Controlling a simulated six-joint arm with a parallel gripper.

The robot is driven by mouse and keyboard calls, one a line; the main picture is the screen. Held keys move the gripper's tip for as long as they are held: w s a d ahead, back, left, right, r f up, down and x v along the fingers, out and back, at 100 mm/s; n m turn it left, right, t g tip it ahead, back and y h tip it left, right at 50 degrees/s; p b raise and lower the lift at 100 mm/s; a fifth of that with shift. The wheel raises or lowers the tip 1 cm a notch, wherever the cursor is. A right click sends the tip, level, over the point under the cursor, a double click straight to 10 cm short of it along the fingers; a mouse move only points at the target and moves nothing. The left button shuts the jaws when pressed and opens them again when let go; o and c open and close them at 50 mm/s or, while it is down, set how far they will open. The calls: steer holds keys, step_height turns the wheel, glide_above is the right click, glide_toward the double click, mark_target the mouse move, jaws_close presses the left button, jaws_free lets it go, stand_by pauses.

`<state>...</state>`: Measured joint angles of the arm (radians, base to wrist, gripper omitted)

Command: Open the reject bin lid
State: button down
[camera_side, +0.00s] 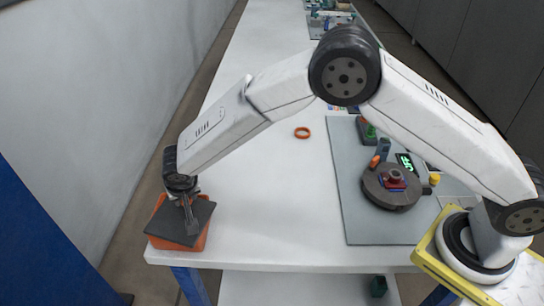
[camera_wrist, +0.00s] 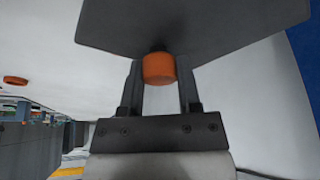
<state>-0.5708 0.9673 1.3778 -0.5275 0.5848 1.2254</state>
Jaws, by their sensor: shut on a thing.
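The reject bin (camera_side: 203,240) is orange and stands at the near left corner of the white table. Its dark grey lid (camera_side: 167,228) covers most of its top, with orange bin edges showing at the upper left and lower right. Whether the lid is lifted off the rim I cannot tell. In the wrist view the lid (camera_wrist: 195,25) fills the top, with an orange knob (camera_wrist: 158,68) on it. My gripper (camera_side: 192,230) is over the lid, pointing down. In the wrist view my gripper (camera_wrist: 160,80) has its fingers on both sides of the knob, shut on it.
An orange ring (camera_side: 302,132) lies alone on the table. A grey mat (camera_side: 358,222) to the right carries a dark round turntable (camera_side: 388,198) with parts on it and a green-lit display (camera_side: 406,163). The table between bin and mat is clear. The table edge (camera_side: 270,266) is close to the bin.

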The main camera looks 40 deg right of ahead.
mark_target(192, 211)
steer(key=s+m, duration=0.1)
steer(key=s+m+h, duration=0.1)
steer(key=s+m, duration=0.1)
steer(key=shift+s+a, duration=0.25)
steer(key=shift+a, duration=0.15)
steer(key=s+m, duration=0.1)
steer(key=s+a+m+g+h, duration=0.1)
steer(key=m, duration=0.1)
steer(key=s+a+m, duration=0.1)
steer(key=s, duration=0.1)
steer(key=shift+a+m+h, duration=0.1)
steer(key=shift+m+h, duration=0.2)
steer(key=s+a+m+g, duration=0.3)
steer(key=s+a+m, duration=0.1)
steer(key=a+m, duration=0.3)
steer(key=shift+m+h, duration=0.4)
steer(key=shift+m, duration=0.1)
steer(key=shift+w, duration=0.1)
steer(key=shift+c, duration=1.5)
jaws_free()
steer(key=v, duration=0.8)
